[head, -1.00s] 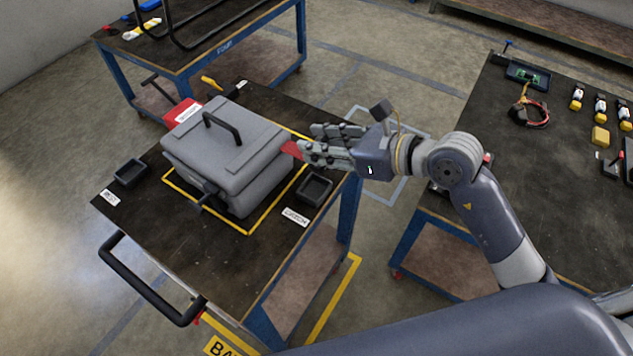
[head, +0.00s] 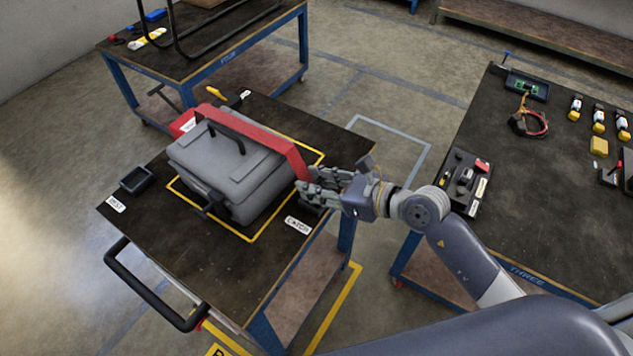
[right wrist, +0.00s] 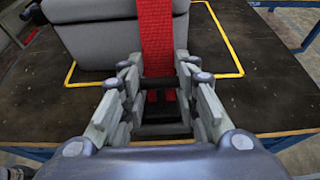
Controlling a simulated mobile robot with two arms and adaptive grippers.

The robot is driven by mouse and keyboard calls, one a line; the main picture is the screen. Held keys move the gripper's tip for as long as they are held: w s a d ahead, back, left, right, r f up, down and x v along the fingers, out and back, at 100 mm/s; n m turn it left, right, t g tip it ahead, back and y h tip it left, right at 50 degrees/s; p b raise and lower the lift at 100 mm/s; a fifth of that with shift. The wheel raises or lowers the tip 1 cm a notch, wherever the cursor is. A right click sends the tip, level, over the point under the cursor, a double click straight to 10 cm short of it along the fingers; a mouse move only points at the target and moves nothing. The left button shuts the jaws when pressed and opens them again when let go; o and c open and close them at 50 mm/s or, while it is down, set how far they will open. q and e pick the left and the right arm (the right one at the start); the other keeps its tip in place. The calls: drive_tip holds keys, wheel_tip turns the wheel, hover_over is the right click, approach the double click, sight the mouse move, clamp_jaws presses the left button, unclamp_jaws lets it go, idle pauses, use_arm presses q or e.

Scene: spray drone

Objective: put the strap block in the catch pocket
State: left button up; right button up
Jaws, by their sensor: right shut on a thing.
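The red strap (head: 262,136) runs over the grey case (head: 225,170) and down its right side to my right gripper (head: 308,187). In the right wrist view my right gripper (right wrist: 160,88) is shut on the dark strap block (right wrist: 158,83) at the strap's end. The catch pocket (right wrist: 160,129), a black open box, lies just beneath the fingers. I cannot tell whether the block touches it. In the head view the gripper mostly hides the pocket beside the CATCH label (head: 297,225). My left gripper is not in view.
A black rest pocket (head: 137,180) sits left of the case. A yellow outline (head: 245,238) surrounds the case. A black push handle (head: 150,290) juts from the cart's front. A second bench (head: 480,130) with parts stands at right, across a floor gap.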

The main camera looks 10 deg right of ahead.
drive_tip(key=shift+f, duration=0.15)
drive_tip(key=o, duration=1.1)
drive_tip(key=shift+c, duration=0.2)
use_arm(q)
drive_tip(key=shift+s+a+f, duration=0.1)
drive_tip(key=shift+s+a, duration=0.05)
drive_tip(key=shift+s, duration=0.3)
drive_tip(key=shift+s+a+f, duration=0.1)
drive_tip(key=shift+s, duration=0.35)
use_arm(e)
drive_tip(key=shift+r, duration=0.2)
drive_tip(key=shift+s+d, duration=0.2)
use_arm(q)
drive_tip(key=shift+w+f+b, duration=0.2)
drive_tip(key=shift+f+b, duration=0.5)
drive_tip(key=shift+b, duration=0.05)
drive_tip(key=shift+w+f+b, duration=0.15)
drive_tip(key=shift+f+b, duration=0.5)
drive_tip(key=shift+b, duration=0.1)
use_arm(e)
drive_tip(key=v, duration=1.1)
drive_tip(key=shift+r, duration=0.25)
drive_tip(key=shift+s+d, duration=0.1)
drive_tip(key=shift+s, duration=0.05)
